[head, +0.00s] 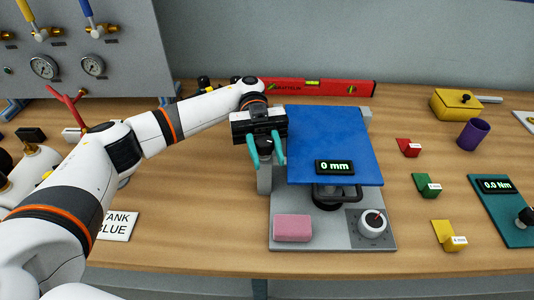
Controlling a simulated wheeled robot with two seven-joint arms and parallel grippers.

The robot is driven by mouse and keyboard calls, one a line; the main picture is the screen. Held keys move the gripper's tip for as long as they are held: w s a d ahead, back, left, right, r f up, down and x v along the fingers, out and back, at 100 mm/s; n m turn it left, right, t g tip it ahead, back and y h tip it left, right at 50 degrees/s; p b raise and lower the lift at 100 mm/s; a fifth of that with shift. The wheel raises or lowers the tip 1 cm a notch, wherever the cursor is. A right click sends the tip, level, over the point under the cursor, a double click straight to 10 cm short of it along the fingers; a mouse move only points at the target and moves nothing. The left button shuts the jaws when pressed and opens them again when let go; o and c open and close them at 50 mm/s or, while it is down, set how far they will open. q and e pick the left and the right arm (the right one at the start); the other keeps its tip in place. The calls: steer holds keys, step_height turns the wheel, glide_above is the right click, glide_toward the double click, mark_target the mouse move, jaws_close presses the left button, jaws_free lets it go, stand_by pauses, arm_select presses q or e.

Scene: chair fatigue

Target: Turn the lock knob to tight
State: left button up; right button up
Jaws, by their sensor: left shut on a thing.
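My left gripper (266,152) reaches in from the left and points down at the left edge of the blue plate (335,140). Its teal fingers are shut on a small dark part at the top of a grey post (264,182), apparently the lock knob. The fingers and gripper body hide most of it, and its setting cannot be read. My right gripper is not in view.
A display (335,167) on the blue plate reads 0 mm. A pink block (293,228) lies on the base. A red level (320,87) lies behind. Red (408,147), green (426,185) and yellow (448,235) blocks and a teal torque unit (505,210) stand to the right.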

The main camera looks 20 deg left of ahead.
arm_select(q)
steer(key=o, duration=1)
steer(key=shift+c, duration=0.2)
step_height(320, 180, up, 10)
